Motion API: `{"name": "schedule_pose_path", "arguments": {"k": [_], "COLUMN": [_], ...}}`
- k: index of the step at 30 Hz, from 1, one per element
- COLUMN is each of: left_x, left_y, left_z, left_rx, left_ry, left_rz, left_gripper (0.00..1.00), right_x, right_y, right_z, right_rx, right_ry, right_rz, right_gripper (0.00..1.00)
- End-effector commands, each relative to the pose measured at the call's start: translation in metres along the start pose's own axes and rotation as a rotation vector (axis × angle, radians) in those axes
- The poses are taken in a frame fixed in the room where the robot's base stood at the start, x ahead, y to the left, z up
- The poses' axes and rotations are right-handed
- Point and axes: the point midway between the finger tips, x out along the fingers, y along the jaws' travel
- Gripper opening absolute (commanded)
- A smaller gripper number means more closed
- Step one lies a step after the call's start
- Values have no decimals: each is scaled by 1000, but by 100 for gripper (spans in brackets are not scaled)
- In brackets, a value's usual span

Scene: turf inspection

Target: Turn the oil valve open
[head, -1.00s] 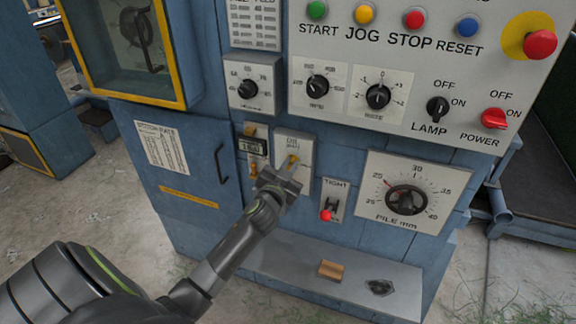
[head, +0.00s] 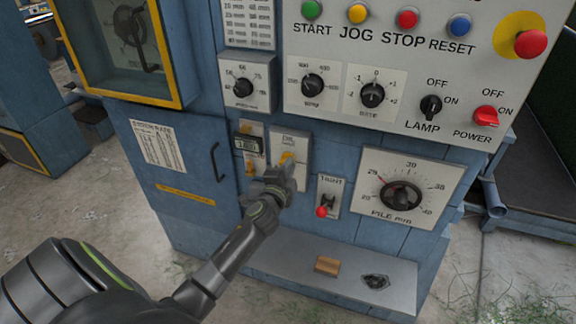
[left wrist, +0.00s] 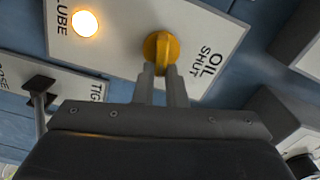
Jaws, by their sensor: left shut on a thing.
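The oil valve (head: 287,157) is a yellow handle on a pale plate on the blue machine front. In the left wrist view the valve (left wrist: 161,44) shows as a yellow round hub with a handle, beside the lettering OIL and SHUT. My left gripper (head: 284,171) is at the valve, reaching up from below left. In the left wrist view its two fingers (left wrist: 160,78) are closed on the handle and hide part of it. My right gripper is not in view.
A lit lamp (left wrist: 85,23) marked LUBE shares the plate. A red-tipped lever (head: 322,211) is close to the right of my gripper. A door handle (head: 217,162) is to the left. A ledge (head: 345,284) below carries a wooden block (head: 327,265).

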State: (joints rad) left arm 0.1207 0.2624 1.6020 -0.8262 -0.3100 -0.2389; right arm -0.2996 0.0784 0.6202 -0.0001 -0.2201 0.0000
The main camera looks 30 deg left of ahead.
Motion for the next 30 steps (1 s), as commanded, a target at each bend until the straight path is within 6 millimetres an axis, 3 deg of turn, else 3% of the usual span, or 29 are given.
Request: {"name": "schedule_pose_path", "arguments": {"k": [12,30], "left_x": [0,-1], "left_y": [5,7], "left_z": [1,1], "left_rx": [229,278], "left_ry": [0,-1], "left_rz": [3,3], "left_gripper": [0,0], "right_x": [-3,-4], "right_y": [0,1], "right_z": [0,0], "right_rx": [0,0], "right_ry": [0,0], "right_rz": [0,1], "right_gripper": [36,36]}}
